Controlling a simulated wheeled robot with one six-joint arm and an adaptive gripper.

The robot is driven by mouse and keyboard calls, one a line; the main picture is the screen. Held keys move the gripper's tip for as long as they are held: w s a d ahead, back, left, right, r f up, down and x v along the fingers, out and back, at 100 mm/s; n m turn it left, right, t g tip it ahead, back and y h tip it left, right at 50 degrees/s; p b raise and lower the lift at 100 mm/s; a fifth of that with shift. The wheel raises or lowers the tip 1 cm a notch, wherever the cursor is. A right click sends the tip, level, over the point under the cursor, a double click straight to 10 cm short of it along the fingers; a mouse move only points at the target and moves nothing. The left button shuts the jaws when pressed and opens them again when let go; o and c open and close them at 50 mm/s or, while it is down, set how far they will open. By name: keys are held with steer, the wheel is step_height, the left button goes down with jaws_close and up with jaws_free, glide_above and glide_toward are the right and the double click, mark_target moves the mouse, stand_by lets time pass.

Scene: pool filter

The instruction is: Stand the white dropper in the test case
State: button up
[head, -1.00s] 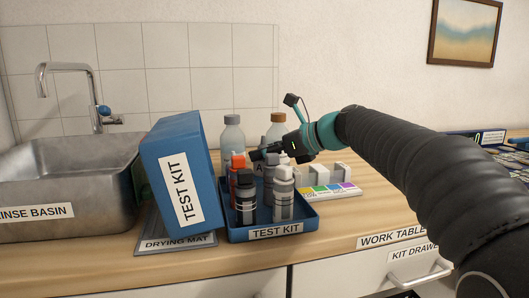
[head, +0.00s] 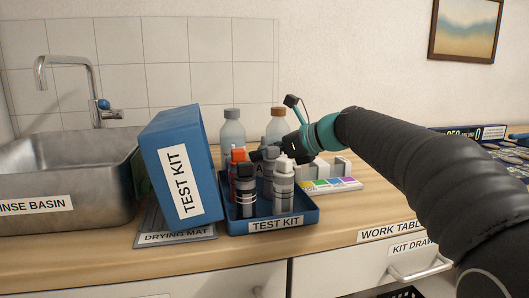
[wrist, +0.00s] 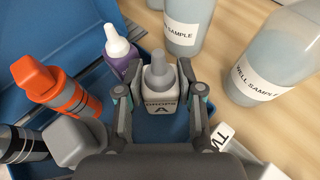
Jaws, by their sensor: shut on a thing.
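The white dropper (wrist: 160,95), with a grey nozzle and a label reading "DROPS A", is between the fingers of my gripper (wrist: 161,104). My gripper is shut on it, and it looks roughly upright. In the head view my gripper (head: 270,153) is over the blue test case (head: 312,214), among the bottles. The dropper's base is hidden, so I cannot tell whether it touches the case floor. Beside it in the wrist view is a purple dropper (wrist: 122,55) with a white cap. An orange bottle (wrist: 47,85) and a black one (head: 246,192) also stand in the case.
The tilted blue lid (head: 167,165) rises at the case's left, by the drying mat (head: 160,236) and basin (head: 60,180). Sample bottles (head: 232,128) stand behind. A white-capped bottle (head: 283,190) stands at the case's front. A colour chart (head: 335,185) lies to the right.

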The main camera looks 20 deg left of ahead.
steer(key=shift+f, duration=0.35)
stand_by(0.3)
steer(key=o, duration=1.7)
steer(key=shift+r+p, duration=0.7)
steer(key=shift+r, duration=3.8)
